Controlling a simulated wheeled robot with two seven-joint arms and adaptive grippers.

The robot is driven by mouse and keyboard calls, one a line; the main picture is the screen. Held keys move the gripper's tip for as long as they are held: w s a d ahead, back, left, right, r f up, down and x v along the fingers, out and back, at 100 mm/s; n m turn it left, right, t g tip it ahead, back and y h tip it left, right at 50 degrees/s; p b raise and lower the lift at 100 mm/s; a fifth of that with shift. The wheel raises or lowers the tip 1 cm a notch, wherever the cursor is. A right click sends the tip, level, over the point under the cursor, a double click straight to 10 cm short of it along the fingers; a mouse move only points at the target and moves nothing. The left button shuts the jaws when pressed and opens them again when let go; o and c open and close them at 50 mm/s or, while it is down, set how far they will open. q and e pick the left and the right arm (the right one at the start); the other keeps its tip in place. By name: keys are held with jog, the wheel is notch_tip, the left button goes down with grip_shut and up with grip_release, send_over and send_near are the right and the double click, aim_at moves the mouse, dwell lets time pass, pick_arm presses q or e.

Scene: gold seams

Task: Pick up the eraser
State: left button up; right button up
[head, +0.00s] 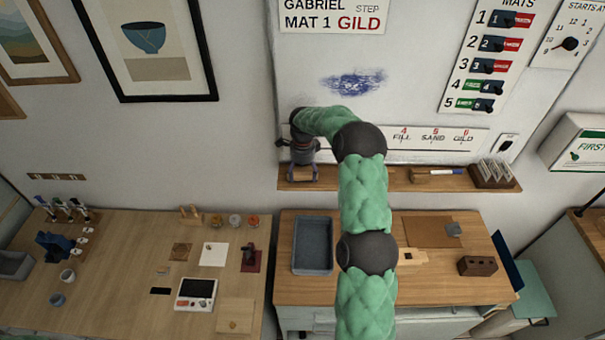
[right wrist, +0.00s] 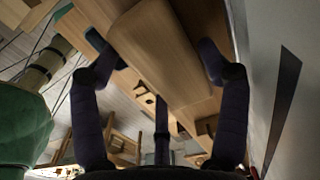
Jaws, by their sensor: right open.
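My right gripper (head: 302,176) is at the left end of the wooden shelf (head: 375,180) under the whiteboard, pointing down. In the right wrist view its dark fingers (right wrist: 160,85) are spread apart. A light brown wooden block with rounded edges (right wrist: 158,45), which looks like the eraser, lies between the fingers; I see no clear contact. In the head view the gripper hides the block, so I cannot make it out there. My left gripper is not in view.
A marker (head: 446,172) and a wooden card holder (head: 492,175) are farther right on the shelf. A blue scribble (head: 352,84) marks the whiteboard (head: 400,60) above. Below, a grey tray (head: 313,246) stands on the workbench. The shelf's middle is partly behind my right arm.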

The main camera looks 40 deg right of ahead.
aim_at(303, 172)
jog(key=c, duration=0.8)
jog(key=shift+c, duration=0.3)
jog(key=shift+r, duration=0.1)
jog(key=shift+r, duration=0.4)
notch_tip(303, 172, up, 2)
jog(key=shift+r+b, duration=0.15)
jog(key=shift+b, duration=0.6)
jog(key=s+a+r+b, duration=0.3)
jog(key=s+a+r, duration=0.3)
jog(key=s+r, duration=0.3)
jog(key=s, duration=0.3)
jog(key=shift+s+r, duration=0.4)
